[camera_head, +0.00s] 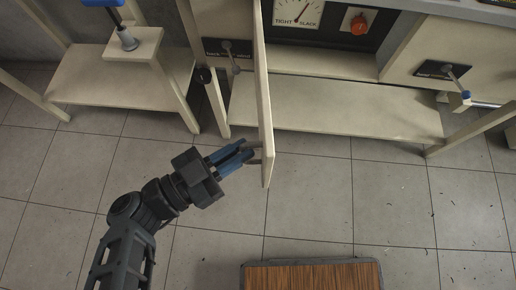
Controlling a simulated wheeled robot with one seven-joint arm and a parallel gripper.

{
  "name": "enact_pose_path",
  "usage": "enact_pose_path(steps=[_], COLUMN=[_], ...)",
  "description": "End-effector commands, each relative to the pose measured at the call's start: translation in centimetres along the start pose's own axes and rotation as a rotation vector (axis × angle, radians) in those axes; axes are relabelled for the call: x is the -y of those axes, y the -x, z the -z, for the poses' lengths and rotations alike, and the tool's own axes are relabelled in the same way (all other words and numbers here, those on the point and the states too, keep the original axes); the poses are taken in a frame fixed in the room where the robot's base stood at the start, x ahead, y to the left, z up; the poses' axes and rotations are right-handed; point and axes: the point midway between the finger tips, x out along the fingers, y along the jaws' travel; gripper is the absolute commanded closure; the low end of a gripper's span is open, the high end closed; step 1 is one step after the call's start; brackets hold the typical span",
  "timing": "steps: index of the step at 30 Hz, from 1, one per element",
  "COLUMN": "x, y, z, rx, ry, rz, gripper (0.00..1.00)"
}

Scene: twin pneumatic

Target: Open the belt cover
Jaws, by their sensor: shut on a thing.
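The belt cover (263,105) is a cream panel that stands swung out from the cabinet, seen nearly edge-on. A small grey handle (256,150) sits low on its left face. My gripper (246,152), with blue fingers, reaches from the lower left and is shut on the handle. The fingertips partly hide the handle. Right of the cover, the opening shows a gauge (297,12) marked TIGHT and SLACK and a red knob (359,24).
A lever on a dark plate (228,48) is left of the cover, and another lever plate (442,70) is at right. A low shelf (340,108) runs behind the cover. A wood-topped platform (312,275) is at the bottom. The tiled floor (390,205) between is mostly clear.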

Motion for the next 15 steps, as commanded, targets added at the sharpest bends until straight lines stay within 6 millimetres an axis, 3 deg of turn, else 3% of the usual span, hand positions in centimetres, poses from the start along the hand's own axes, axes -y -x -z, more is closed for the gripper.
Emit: enact_pose_path(steps=[6, 15], x=[1.6, 2.0], y=[0.8, 1.0], z=[-0.1, 0.2], rx=[-0.003, -0.009], ry=[0.001, 0.001], rz=[0.009, 0.007], gripper=[1.0, 1.0])
